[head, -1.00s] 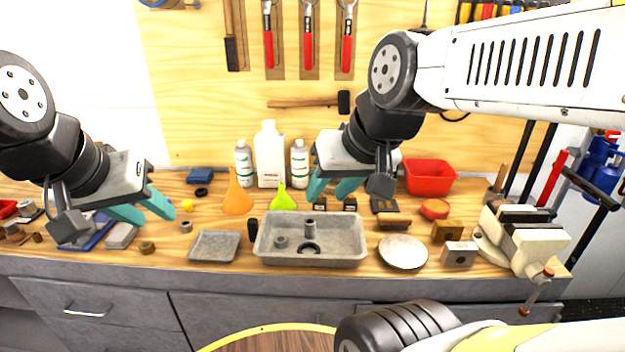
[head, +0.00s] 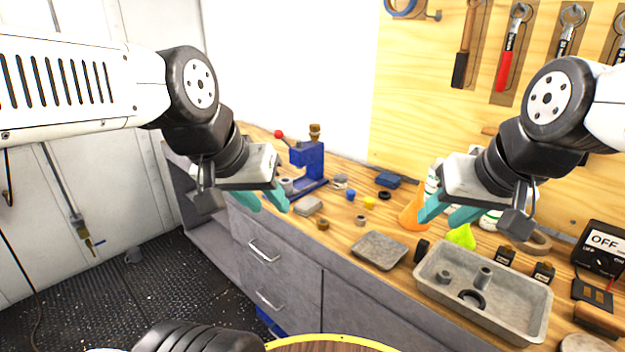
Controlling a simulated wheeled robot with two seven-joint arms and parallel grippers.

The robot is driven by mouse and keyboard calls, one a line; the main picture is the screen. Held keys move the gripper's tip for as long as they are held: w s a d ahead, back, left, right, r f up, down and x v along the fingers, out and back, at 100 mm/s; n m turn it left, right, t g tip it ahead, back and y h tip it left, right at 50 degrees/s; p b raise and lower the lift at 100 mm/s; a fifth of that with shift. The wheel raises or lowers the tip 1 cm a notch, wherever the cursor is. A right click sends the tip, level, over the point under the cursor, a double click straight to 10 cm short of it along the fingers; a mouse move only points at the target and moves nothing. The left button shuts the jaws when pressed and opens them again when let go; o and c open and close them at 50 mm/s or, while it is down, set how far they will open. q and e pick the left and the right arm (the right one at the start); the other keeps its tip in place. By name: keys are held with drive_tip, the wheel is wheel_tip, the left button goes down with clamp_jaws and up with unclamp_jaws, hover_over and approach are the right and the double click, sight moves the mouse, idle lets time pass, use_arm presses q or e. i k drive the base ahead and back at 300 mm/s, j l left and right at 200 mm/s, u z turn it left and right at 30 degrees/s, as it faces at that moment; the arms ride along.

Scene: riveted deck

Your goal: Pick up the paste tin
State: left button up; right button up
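I cannot pick out the paste tin for certain. My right gripper (head: 444,213) is open and empty, hiding part of the orange funnel (head: 409,212) and bottles.
A blue press (head: 309,165) with a red knob stands at the bench's far left. A grey block (head: 308,206), a shallow grey tray (head: 379,250) and a deep grey tray (head: 430,279) holding parts lie along the front. A green funnel (head: 462,236) is behind the deep tray.

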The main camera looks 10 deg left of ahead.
sight(340, 180)
drive_tip(key=i+j, duration=0.6)
drive_tip(key=j, duration=0.15)
drive_tip(key=i+j, duration=0.6)
drive_tip(key=j, duration=0.15)
drive_tip(key=u, duration=0.05)
